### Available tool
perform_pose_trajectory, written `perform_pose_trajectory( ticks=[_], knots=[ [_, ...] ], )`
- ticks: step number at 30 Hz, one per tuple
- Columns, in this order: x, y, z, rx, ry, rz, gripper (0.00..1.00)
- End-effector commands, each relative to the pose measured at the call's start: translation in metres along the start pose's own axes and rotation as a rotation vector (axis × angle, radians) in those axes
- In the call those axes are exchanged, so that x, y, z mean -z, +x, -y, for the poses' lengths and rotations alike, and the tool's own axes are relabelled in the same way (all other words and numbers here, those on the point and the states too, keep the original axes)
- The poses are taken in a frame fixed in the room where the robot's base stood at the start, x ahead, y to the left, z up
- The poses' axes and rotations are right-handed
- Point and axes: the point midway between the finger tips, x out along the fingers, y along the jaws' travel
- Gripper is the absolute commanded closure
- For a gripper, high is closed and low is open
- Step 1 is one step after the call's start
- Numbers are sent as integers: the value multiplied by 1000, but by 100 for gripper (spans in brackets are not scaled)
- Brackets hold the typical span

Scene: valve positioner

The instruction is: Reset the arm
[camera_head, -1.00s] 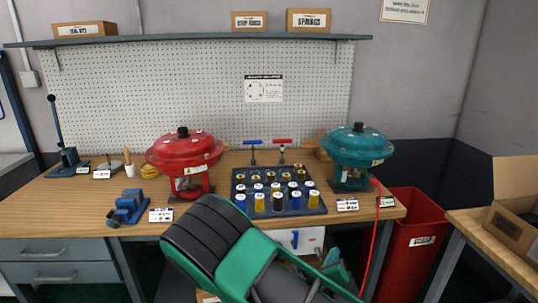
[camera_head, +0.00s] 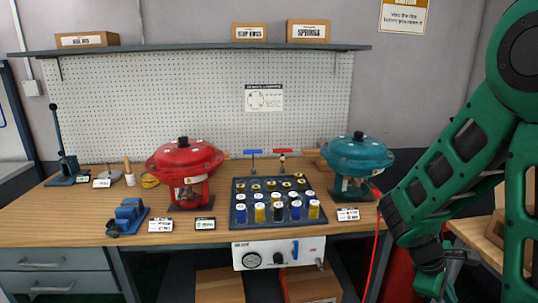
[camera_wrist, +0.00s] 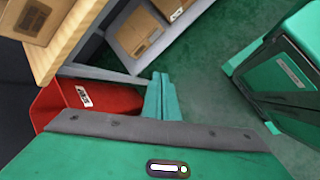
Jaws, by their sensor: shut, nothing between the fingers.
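My green arm stands at the right in the head view, bent downward in front of the bench's right end. My gripper (camera_wrist: 160,97) shows in the wrist view as two teal fingers closed together, with nothing between them. It points down over the green floor, beside a red bin (camera_wrist: 95,97). In the head view the hand is low at the right, partly cut off by the lower edge, and its fingertips are unclear. It is apart from the bench.
The workbench (camera_head: 80,215) carries a red actuator (camera_head: 185,160), a teal actuator (camera_head: 357,155) and a dark tray of springs (camera_head: 240,187). A white gauge box (camera_head: 270,255) hangs under its front. A red hose (camera_head: 377,250) hangs near my arm. A green cabinet (camera_wrist: 285,70) stands right in the wrist view.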

Motion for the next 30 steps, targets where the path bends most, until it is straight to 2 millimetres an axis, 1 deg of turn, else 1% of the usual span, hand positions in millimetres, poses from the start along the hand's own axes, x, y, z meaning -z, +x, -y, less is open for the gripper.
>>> perform_pose_trajectory(
  ticks=[1,8,12,18,21,24,30],
  knots=[
    [-12,-4,3,49,97,-18,100],
    [-56,-29,26,264,497,-67,100],
    [-80,-49,41,385,720,-83,100],
    [-112,-81,64,536,1003,-88,100],
    [-125,-95,74,592,1109,-85,100],
    [-133,-105,82,630,1180,-79,100],
    [-140,-112,88,659,1235,-73,100]
  ],
)
